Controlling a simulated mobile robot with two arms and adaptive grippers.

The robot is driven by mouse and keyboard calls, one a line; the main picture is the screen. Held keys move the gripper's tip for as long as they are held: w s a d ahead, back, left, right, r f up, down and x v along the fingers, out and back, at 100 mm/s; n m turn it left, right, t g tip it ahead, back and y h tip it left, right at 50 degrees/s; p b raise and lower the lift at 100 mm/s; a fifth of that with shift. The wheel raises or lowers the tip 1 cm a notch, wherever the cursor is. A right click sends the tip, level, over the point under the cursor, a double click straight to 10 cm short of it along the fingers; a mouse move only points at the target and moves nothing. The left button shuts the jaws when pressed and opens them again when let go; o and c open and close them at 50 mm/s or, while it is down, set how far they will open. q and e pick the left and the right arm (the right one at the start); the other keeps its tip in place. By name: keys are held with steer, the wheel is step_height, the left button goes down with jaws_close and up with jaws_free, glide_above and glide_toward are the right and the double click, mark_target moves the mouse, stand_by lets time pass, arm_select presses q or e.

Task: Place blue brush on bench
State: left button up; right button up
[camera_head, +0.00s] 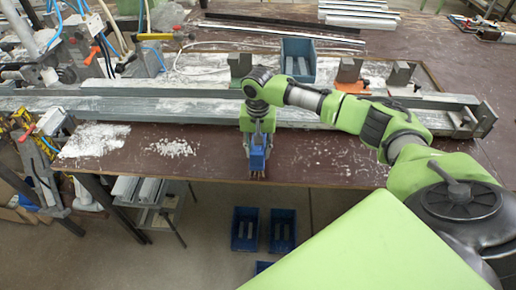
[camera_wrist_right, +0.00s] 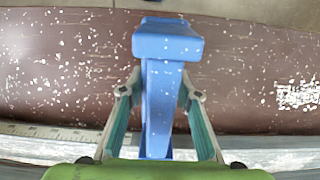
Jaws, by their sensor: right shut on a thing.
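The blue brush (camera_head: 257,160) is in my right gripper (camera_head: 257,138), near the front edge of the brown bench (camera_head: 330,158). In the right wrist view, the blue brush (camera_wrist_right: 165,85) lies between the two fingers of the right gripper (camera_wrist_right: 160,95), its wide blue head pointing away from the palm. My right gripper is shut on its handle. In the head view the brush hangs head down; whether it touches the bench top is hard to tell. My left gripper does not show.
A long metal profile (camera_head: 170,109) lies across the bench behind the brush. White shavings (camera_head: 95,140) are scattered on the bench top. A blue bin (camera_head: 298,58) stands behind the profile. More blue bins (camera_head: 245,228) are on the floor below the front edge.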

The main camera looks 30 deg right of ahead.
steer(key=shift+f, duration=0.25)
steer(key=shift+f, duration=0.1)
steer(key=o, duration=1.1)
step_height(320, 180, up, 12)
steer(key=shift+r+b, duration=0.1)
steer(key=shift+b, duration=1.05)
